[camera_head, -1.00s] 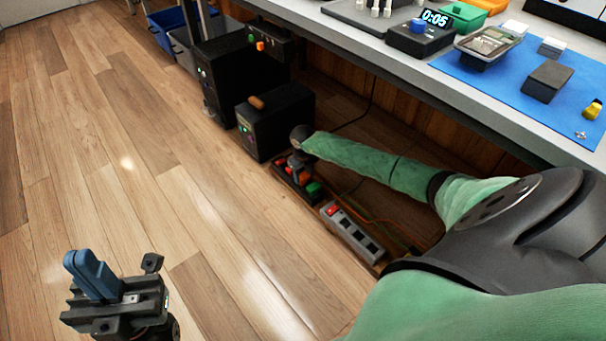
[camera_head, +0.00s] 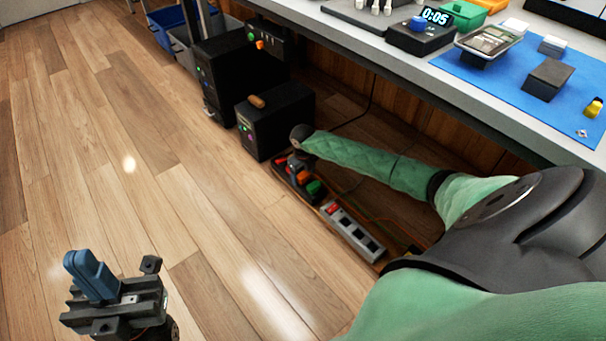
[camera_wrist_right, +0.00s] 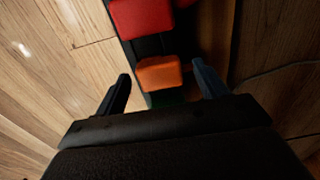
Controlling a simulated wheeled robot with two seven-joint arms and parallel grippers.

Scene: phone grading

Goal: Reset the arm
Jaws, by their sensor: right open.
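My right arm reaches down under the desk in the head view. Its gripper (camera_head: 296,165) is small and partly hidden there, over a dark strip with coloured blocks. In the right wrist view the two fingers (camera_wrist_right: 160,88) are spread wide, with an orange block (camera_wrist_right: 159,73) ahead between them. A red block (camera_wrist_right: 141,17) lies beyond it, and a bit of green shows below the orange one. No grip on a block shows. My left gripper (camera_head: 92,276) is at the lower left over bare floor. Its blue fingers overlap in this view, so its opening is unclear.
A power strip (camera_head: 352,232) lies beside the coloured blocks. Black boxes (camera_head: 275,120) stand just behind on the floor. The desk (camera_head: 450,95) above holds a timer (camera_head: 421,36), a blue mat (camera_head: 500,82) and small items. The wooden floor (camera_head: 110,150) at left is clear.

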